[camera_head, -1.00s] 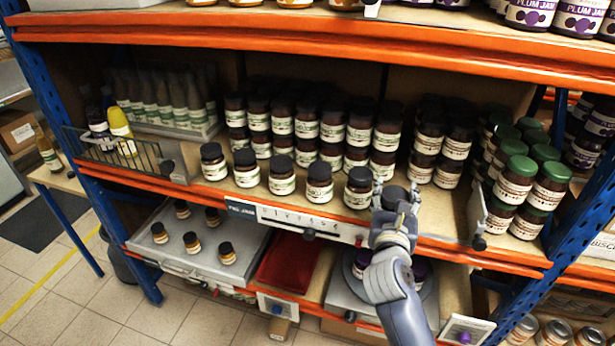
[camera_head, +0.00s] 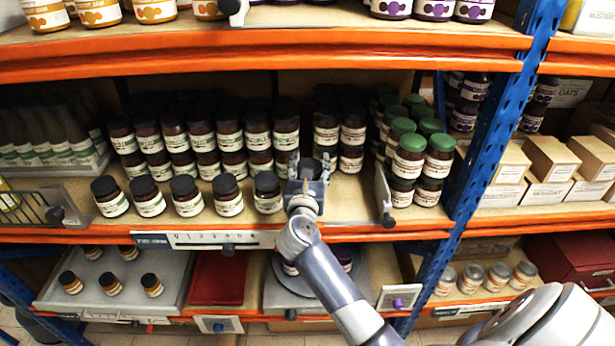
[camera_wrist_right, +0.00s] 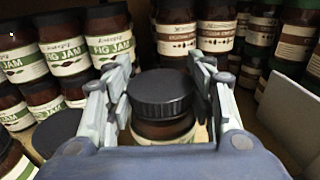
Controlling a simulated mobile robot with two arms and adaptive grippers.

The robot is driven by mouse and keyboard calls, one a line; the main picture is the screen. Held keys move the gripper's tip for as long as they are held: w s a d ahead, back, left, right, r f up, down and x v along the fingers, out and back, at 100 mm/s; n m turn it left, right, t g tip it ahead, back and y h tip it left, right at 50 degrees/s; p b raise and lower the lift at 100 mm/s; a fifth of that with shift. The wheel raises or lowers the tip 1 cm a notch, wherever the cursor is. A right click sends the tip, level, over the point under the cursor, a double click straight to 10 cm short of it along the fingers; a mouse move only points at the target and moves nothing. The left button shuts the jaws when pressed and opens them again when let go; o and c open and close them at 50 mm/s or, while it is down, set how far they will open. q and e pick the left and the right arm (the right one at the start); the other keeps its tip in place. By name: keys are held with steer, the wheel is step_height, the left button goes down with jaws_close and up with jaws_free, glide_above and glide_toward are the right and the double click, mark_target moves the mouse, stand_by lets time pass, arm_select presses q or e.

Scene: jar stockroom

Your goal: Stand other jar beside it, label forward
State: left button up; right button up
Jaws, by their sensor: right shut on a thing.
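My right gripper (camera_head: 308,172) is at the right end of the front row of dark-lidded jars on the middle shelf. It is shut on a dark-lidded jar (camera_wrist_right: 162,100), with its fingers on both sides of the lid. Only a strip of that jar's pale label shows, so its facing cannot be told. The nearest front-row jar (camera_head: 267,195) stands just left of the gripper, pale label forward. More front-row jars, including one at mid-row (camera_head: 186,198), stand spaced to the left. My left gripper is not in view.
Stacked fig jam jars (camera_wrist_right: 65,60) stand behind, left of the held jar. Other brown-labelled jars (camera_wrist_right: 215,35) are behind it. Green-lidded jars (camera_head: 408,160) and a divider (camera_head: 384,195) stand to the right. Bare shelf (camera_head: 350,200) lies between gripper and divider.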

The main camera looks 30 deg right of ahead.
steer(key=shift+f, duration=1.7)
steer(key=shift+a, duration=0.1)
steer(key=o, duration=1.2)
steer(key=shift+f, duration=0.25)
steer(key=shift+c, duration=0.2)
steer(key=o, duration=0.4)
steer(key=shift+s, duration=0.1)
steer(key=shift+o, duration=0.2)
steer(key=shift+r, duration=0.1)
steer(key=shift+a, duration=0.1)
steer(key=b+v, duration=0.3)
steer(key=v, duration=0.9)
